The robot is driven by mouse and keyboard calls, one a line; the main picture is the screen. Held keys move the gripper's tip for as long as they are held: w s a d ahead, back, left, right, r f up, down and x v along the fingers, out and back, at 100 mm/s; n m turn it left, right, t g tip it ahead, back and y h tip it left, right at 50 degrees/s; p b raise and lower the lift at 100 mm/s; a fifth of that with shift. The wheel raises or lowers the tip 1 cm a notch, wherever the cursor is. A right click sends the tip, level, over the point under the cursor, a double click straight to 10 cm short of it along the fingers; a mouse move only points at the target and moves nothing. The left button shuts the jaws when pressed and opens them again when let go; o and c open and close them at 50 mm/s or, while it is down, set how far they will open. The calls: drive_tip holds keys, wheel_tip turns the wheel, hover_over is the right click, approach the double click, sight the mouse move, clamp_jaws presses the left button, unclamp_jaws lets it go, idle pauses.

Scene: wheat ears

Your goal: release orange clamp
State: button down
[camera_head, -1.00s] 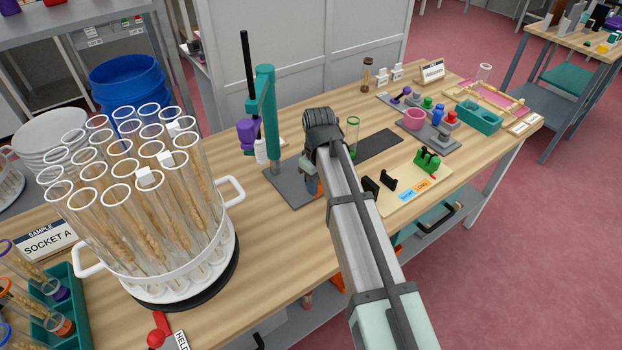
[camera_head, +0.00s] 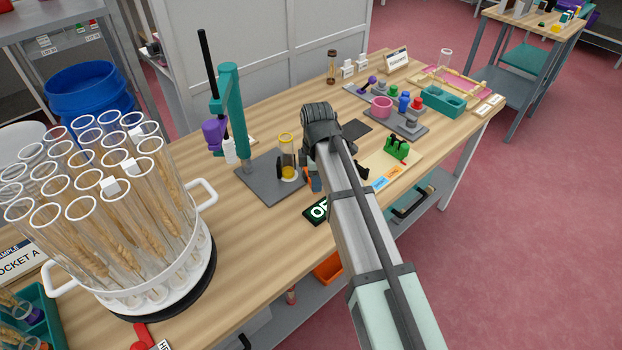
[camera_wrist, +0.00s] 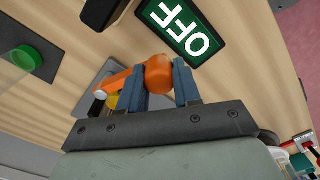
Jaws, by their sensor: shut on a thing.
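The orange clamp (camera_wrist: 158,76) has a rounded knob between the two blue-grey fingers of my gripper (camera_wrist: 160,68) in the wrist view. My gripper is shut on this knob. An orange bar with a pale end runs left from it. In the head view my gripper (camera_head: 314,180) is mostly hidden by my arm, just right of the stand's grey base (camera_head: 262,190). A yellow-rimmed tube (camera_head: 287,150) stands upright on that base. I cannot tell whether the clamp touches the tube.
The teal stand post (camera_head: 238,120) rises at left. A large rack of wheat tubes (camera_head: 120,284) stands further left. A green clamp (camera_head: 397,148) sits to the right.

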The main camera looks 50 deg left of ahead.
drive_tip(key=shift+w+n, duration=0.2)
drive_tip(key=shift+n, duration=0.1)
drive_tip(key=c, duration=0.8)
unclamp_jaws()
wheel_tip(320, 180, up, 14)
drive_tip(key=shift+f, duration=0.1)
drive_tip(key=shift+d, duration=0.1)
idle(0.6)
